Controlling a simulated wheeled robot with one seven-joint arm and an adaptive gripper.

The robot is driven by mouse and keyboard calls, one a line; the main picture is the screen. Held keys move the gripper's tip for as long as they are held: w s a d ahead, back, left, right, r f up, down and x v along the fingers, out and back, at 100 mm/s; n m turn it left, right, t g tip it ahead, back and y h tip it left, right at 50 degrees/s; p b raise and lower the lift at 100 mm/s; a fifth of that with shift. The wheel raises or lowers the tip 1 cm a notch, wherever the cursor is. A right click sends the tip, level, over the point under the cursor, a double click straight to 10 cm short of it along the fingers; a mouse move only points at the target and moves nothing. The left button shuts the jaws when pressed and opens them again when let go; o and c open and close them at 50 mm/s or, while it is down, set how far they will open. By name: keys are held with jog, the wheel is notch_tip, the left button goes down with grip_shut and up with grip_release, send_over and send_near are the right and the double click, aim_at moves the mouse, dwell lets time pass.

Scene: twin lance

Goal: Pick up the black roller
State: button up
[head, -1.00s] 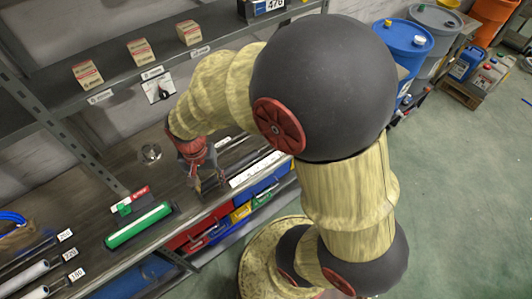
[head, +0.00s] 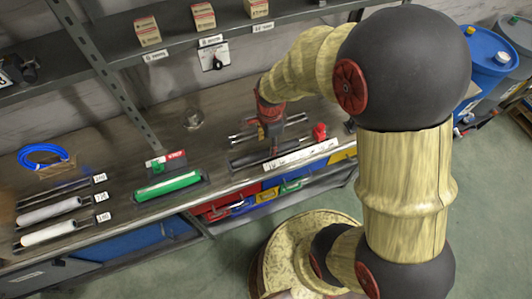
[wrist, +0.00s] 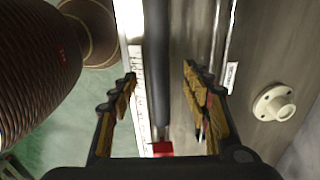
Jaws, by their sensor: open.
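The black roller (wrist: 158,60) is a long dark bar running up the wrist view, with a red piece (wrist: 162,148) at its near end. It lies between my two fingers, which stand apart on either side of it. In the head view, the roller (head: 248,159) lies along the bench beside a white labelled strip (head: 300,154), partly hidden by my gripper. My gripper (head: 272,148) points down over it and is open. Whether a finger touches the roller cannot be told.
A green roller (head: 168,187) lies on the bench to the left, with white rollers (head: 50,233) farther left. A round metal fitting (head: 193,119) stands behind. Coloured bins (head: 240,203) sit under the bench edge. A shelf (head: 180,45) with small boxes runs above.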

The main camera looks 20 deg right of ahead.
aim_at(268, 151)
notch_tip(268, 151, down, 6)
jog(key=shift+r+b, duration=0.25)
jog(key=shift+b, duration=0.3)
jog(key=c, duration=0.3)
grip_shut()
jog(key=shift+r, duration=0.1)
